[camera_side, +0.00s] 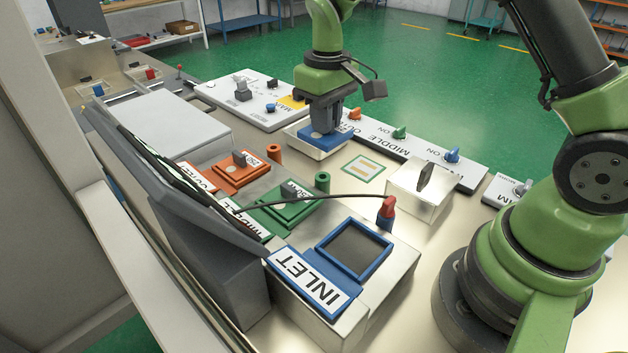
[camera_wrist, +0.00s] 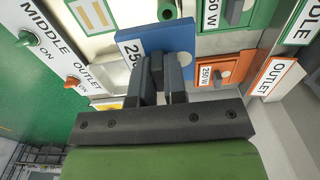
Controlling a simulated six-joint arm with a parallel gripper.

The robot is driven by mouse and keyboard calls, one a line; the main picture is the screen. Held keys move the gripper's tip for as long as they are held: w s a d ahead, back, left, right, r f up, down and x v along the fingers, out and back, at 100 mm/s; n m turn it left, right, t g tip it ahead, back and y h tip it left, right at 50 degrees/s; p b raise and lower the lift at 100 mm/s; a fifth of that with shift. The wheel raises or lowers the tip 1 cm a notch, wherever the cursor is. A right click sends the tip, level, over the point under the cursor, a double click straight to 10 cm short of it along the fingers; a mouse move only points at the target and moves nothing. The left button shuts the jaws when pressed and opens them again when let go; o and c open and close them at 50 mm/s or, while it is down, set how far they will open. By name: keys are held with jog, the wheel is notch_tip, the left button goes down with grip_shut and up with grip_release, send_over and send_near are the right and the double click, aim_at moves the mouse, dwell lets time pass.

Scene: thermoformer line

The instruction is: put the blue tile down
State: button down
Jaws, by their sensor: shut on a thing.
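The blue tile (camera_side: 318,139) is held flat by my gripper (camera_side: 322,122), at or just over a white open tray (camera_side: 326,154) in the side view. I cannot tell whether it touches the tray. In the wrist view the blue tile (camera_wrist: 150,42), with a white label partly reading 250, sits beyond the fingers of my gripper (camera_wrist: 163,75), which are shut on its middle. The INLET holder, a blue frame (camera_side: 324,262) at the front of the side view, shows a dark, empty opening.
The green middle holder (camera_side: 268,220) and orange outlet holder (camera_side: 214,185) hold tiles. A red-capped post (camera_side: 387,207) with a cable stands beside the inlet. A metal box (camera_side: 408,205) and a row of knobs (camera_side: 400,133) lie right of the tray. A green-edged card (camera_side: 364,168) lies nearby.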

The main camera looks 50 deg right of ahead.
jog(key=w+d+f, duration=0.2)
jog(key=w+f, duration=0.1)
jog(key=w, duration=0.1)
send_near(312, 166)
jog(key=s+a+f, duration=0.1)
jog(key=f, duration=0.1)
jog(key=s+a+f, duration=0.1)
jog(key=f, duration=0.1)
jog(key=s+a+f, duration=0.1)
jog(key=shift+s+a+f, duration=0.3)
jog(key=shift+a+f, duration=0.1)
jog(key=shift+f, duration=0.2)
jog(key=c, duration=1.2)
grip_release()
jog(key=shift+o, duration=0.2)
jog(key=shift+r, duration=0.1)
